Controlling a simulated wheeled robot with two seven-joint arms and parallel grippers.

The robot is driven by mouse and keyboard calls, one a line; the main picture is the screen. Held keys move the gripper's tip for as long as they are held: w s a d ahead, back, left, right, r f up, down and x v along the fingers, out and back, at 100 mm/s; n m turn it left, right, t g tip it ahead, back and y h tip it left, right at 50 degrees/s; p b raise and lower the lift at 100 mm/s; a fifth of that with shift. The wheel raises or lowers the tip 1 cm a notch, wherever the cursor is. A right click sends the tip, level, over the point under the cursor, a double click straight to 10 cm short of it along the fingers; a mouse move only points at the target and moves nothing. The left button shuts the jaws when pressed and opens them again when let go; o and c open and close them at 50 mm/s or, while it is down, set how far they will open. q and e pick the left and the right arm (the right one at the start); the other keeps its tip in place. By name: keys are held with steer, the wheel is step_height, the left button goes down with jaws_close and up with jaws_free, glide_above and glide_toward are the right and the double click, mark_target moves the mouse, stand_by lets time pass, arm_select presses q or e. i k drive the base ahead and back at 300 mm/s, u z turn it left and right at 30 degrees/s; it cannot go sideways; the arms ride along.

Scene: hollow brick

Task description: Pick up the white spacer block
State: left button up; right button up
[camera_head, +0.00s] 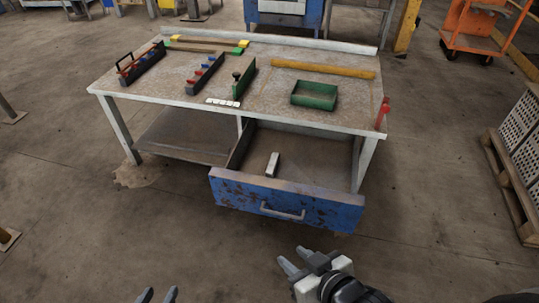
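A small white block (273,163), which looks like the spacer block, lies inside the open blue-fronted drawer (287,201) of the workbench. Its top is pale and its side is darker. My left gripper (158,295) shows only its two fingertips at the bottom edge. They are apart with nothing between them, well in front of the drawer and to its left. My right gripper (290,256) is in front of the drawer, below its handle in the picture. Its fingers are apart and empty. Neither gripper touches the block.
The workbench (213,127) carries a green tray (314,95), a yellow bar (323,69), dark racks with red and blue parts, and a white strip (223,103). A red clamp-like part (382,113) is at its right corner. A pallet stands at right. The floor in front is clear.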

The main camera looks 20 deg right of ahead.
mark_target(271, 170)
steer(key=z, duration=1.05)
steer(key=i, duration=1)
steer(key=u, duration=1.6)
